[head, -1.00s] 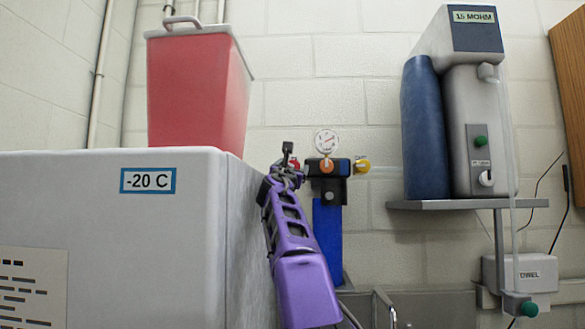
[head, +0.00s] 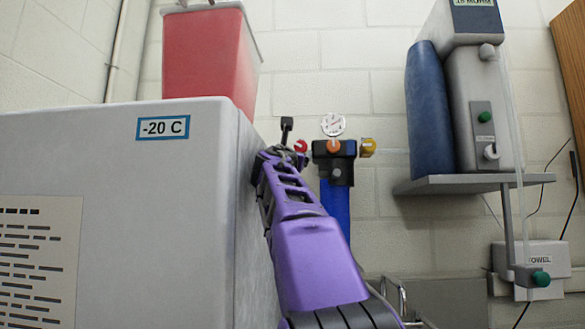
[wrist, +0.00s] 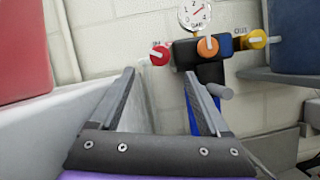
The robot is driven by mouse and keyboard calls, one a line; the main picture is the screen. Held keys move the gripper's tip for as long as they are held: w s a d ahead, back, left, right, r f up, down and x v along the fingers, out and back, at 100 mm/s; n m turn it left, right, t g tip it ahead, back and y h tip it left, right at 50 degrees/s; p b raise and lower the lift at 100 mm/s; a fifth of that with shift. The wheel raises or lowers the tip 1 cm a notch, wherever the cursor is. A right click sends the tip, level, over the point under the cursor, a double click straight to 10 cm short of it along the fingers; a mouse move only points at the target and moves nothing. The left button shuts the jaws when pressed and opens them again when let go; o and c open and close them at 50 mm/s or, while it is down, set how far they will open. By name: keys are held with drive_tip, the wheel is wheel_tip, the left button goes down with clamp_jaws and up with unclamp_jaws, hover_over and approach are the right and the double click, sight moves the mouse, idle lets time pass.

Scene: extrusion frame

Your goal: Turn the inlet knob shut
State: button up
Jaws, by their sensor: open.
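A red knob (head: 300,146) with a pale bar across its face is on the left side of the filter and gauge assembly on the back wall. In the wrist view the red knob (wrist: 160,54) shows just beyond and between my fingertips, beside a small label too blurred to read surely. An orange knob (wrist: 208,46) is at the middle of the assembly and a yellow knob (wrist: 257,39) at its right. My gripper (wrist: 159,72) is open and empty, its fingers apart and pointing toward the red knob. In the head view my gripper (head: 287,148) is just left of that knob.
A white -20 C freezer (head: 120,220) stands close along my arm's left, with a red bin (head: 208,60) on top. A round gauge (head: 333,124) sits above the assembly. A shelf (head: 475,184) with a water unit is at right.

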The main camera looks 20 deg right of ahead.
drive_tip(key=shift+b+v, duration=0.35)
drive_tip(key=shift+v, duration=0.55)
drive_tip(key=n+t+y, duration=0.1)
drive_tip(key=n+y, duration=0.1)
drive_tip(key=n, duration=0.2)
approach(301, 148)
drive_tip(key=p+x, duration=0.3)
drive_tip(key=p, duration=0.1)
drive_tip(key=p+x, duration=0.3)
drive_tip(key=p, duration=0.2)
drive_tip(key=shift+w+r, duration=0.25)
drive_tip(key=shift+r, duration=0.1)
drive_tip(key=shift+p+x, duration=0.8)
drive_tip(key=shift+x, duration=0.05)
drive_tip(key=shift+f, duration=0.15)
